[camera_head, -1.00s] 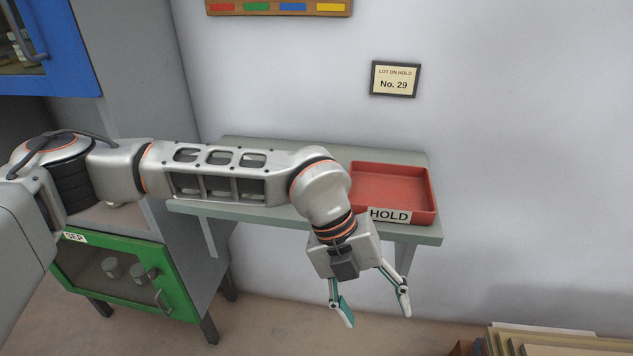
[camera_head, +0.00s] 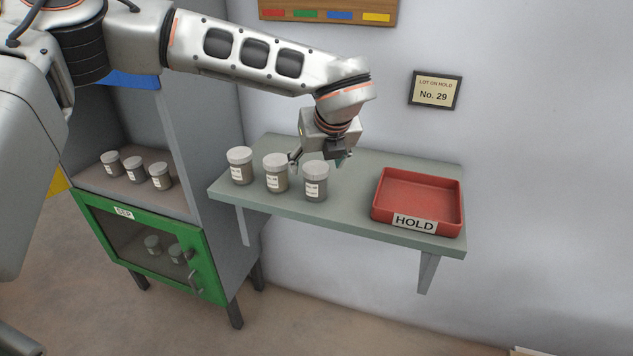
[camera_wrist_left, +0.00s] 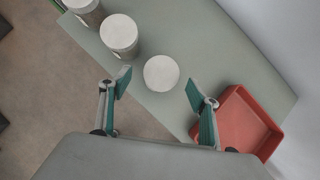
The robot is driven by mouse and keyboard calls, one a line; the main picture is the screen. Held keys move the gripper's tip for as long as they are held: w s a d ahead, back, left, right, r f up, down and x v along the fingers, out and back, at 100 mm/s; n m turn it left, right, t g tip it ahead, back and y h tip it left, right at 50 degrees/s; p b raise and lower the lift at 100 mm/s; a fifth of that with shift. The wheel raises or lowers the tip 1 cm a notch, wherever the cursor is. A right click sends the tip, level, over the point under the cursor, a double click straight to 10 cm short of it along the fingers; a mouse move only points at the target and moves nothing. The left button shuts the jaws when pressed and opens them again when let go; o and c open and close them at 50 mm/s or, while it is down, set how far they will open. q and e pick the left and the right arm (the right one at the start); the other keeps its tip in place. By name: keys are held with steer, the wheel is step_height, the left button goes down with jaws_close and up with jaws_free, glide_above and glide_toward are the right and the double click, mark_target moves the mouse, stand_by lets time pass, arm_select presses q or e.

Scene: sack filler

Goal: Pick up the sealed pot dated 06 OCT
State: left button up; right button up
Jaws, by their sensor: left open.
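Three grey pots with pale lids and white labels stand in a row on the grey-green shelf: a left pot (camera_head: 240,167), a middle pot (camera_head: 276,175) and a right pot (camera_head: 316,183). Their dates are too small to read, so I cannot tell which is 06 OCT. My left gripper (camera_head: 318,160) is open and empty, pointing down just above and behind the right pot. In the left wrist view, the right pot's lid (camera_wrist_left: 161,73) shows between and just beyond the fingertips (camera_wrist_left: 158,87). My right gripper is not in view.
A red tray (camera_head: 417,203) labelled HOLD sits at the shelf's right end. A framed sign (camera_head: 435,91) reads "LOT ON HOLD No. 29". The cabinet at left holds several more pots on an open shelf (camera_head: 120,187) and behind a shut green door (camera_head: 113,225) marked SEP.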

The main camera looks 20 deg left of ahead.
mark_target(316, 167)
arm_select(q)
steer(key=x, duration=0.4)
steer(key=shift+w, duration=0.2)
steer(key=shift+c, duration=0.4)
steer(key=c, duration=1.2)
steer(key=shift+o, duration=0.2)
steer(key=shift+r, duration=0.1)
